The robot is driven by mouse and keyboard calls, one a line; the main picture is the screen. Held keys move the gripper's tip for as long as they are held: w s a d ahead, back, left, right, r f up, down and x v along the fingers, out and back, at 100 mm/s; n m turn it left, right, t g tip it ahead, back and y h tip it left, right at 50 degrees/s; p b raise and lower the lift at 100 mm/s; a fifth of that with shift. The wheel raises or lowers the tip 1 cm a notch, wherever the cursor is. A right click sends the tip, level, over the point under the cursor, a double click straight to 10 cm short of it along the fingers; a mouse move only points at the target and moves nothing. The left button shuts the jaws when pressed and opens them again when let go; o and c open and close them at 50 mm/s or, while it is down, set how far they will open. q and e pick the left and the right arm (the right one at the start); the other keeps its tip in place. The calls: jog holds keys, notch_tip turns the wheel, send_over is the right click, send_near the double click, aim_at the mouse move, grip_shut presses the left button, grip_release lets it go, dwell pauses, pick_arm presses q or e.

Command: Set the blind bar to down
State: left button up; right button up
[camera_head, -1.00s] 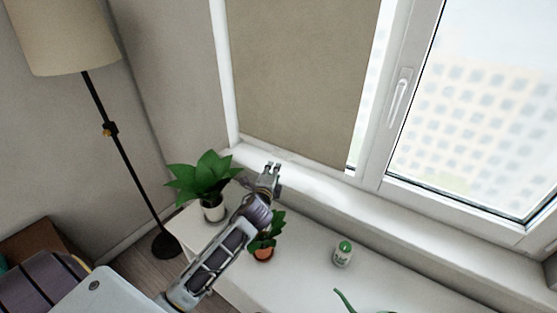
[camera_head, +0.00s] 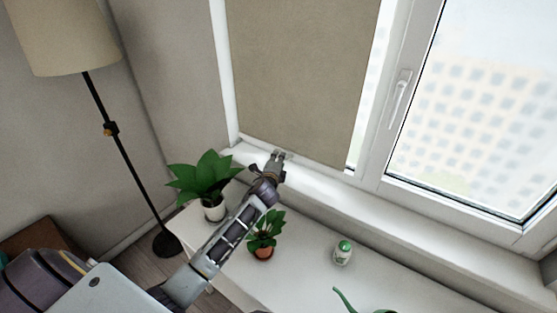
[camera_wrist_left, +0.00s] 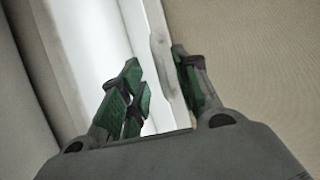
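The beige blind (camera_head: 300,70) hangs over the left window pane, its lower edge near the sill. Its pale blind bar (camera_head: 318,161) runs along that lower edge. My left gripper (camera_head: 278,154) is at the bar, left of its middle. In the left wrist view, my left gripper (camera_wrist_left: 157,85) has its green-padded fingers apart. A pale strip that looks like the bar (camera_wrist_left: 164,60) runs up between them, close to the right finger, with the blind's fabric (camera_wrist_left: 250,50) on the right. I cannot tell if a finger touches the bar. My right gripper is not in view.
A leafy plant in a white pot (camera_head: 214,210) stands left of my left arm. A small plant in a terracotta pot (camera_head: 262,252) and a green-topped jar (camera_head: 343,253) stand right of it on the white surface. A floor lamp (camera_head: 110,130) stands left.

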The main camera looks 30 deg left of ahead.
pick_arm(q)
jog(key=shift+w+a+f, duration=0.1)
jog(key=shift+w+a, duration=0.05)
jog(key=shift+w, duration=0.5)
grip_shut()
